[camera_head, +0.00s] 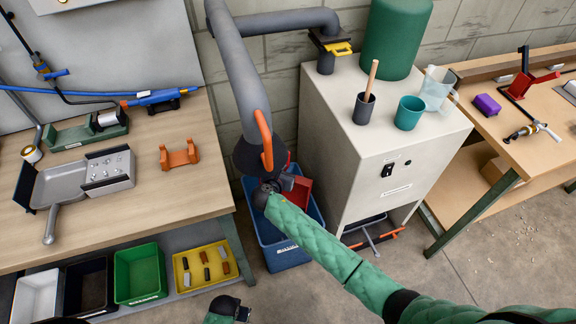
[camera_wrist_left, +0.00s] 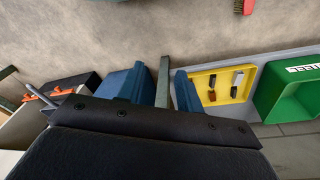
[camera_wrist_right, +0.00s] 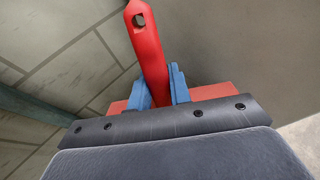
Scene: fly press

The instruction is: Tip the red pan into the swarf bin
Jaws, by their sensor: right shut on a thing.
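The red pan (camera_head: 299,191) is at the mouth of the blue swarf bin (camera_head: 288,256), which stands on the floor between the bench and the cabinet. The pan looks tilted; its inside and any contents are mostly hidden. My right gripper (camera_head: 277,182) is shut on the pan's handle. In the right wrist view the red handle (camera_wrist_right: 149,55) stands between the blue fingers (camera_wrist_right: 157,88), with the pan's body (camera_wrist_right: 215,92) behind them. My left gripper shows in the left wrist view (camera_wrist_left: 160,88) with its fingers apart and nothing clearly held.
Green (camera_head: 139,273) and yellow (camera_head: 206,268) trays sit below. The white cabinet (camera_head: 350,130) stands close right of the bin.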

